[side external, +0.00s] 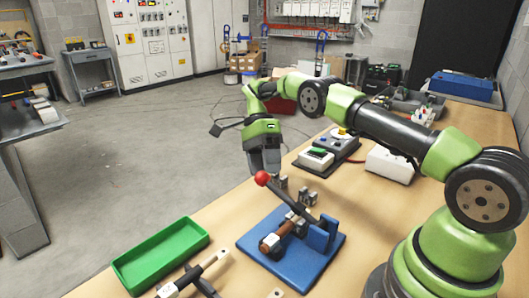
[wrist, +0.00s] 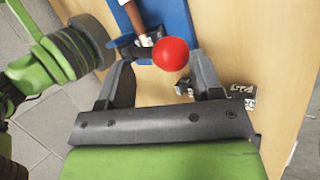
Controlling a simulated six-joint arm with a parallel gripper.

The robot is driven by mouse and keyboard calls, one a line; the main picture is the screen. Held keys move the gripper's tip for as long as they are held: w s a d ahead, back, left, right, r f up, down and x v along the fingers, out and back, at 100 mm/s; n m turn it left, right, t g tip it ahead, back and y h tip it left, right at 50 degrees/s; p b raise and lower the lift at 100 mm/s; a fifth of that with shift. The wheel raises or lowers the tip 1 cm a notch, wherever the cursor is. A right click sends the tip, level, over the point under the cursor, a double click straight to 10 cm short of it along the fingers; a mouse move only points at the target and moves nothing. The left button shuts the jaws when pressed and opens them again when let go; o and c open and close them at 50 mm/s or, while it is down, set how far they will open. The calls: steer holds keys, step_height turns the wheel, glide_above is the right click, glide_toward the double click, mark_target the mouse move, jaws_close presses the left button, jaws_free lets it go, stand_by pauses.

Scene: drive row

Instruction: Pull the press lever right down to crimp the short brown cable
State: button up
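The press stands on a blue base plate (side external: 252,243) on the wooden bench. Its dark lever (side external: 287,196) slopes up to the left and ends in a red ball knob (side external: 262,178). The short brown cable (side external: 276,238) lies in the press, under the lever. My gripper (side external: 265,170) points down just above the knob. In the wrist view my gripper (wrist: 160,70) has its fingers spread, with the red knob (wrist: 171,54) between or just past the tips, nearer the right finger. A gap shows at the left finger. I cannot tell whether either finger touches the knob.
An empty green tray (side external: 161,256) lies left of the press, with a white-and-dark hand tool (side external: 195,276) beside it. Small grey metal blocks (side external: 307,197) stand behind the lever. Devices on a dark board (side external: 333,147) and a white box (side external: 391,163) are farther back.

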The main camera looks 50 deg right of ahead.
steer(key=shift+r, duration=1.7)
steer(key=shift+c, duration=0.3)
steer(key=shift+r, duration=0.1)
steer(key=c, duration=0.4)
steer(key=shift+d+r+n+t+h, duration=0.2)
steer(key=shift+r+n+t, duration=0.05)
steer(key=shift+r, duration=0.4)
steer(key=shift+d+r+n+t+h, duration=0.2)
steer(key=shift+r+n+t, duration=0.05)
steer(key=shift+r, duration=0.35)
jaws_close()
step_height(320, 180, up, 9)
steer(key=s+n+t+h, duration=0.2)
steer(key=t, duration=0.3)
steer(key=shift+t, duration=0.3)
steer(key=f, duration=0.4)
steer(key=a+f, duration=0.1)
steer(key=f, duration=0.4)
steer(key=w+f, duration=0.1)
steer(key=f, duration=0.3)
steer(key=shift+w+a+f, duration=0.1)
steer(key=shift+a+f, duration=0.05)
steer(key=shift+f, duration=0.2)
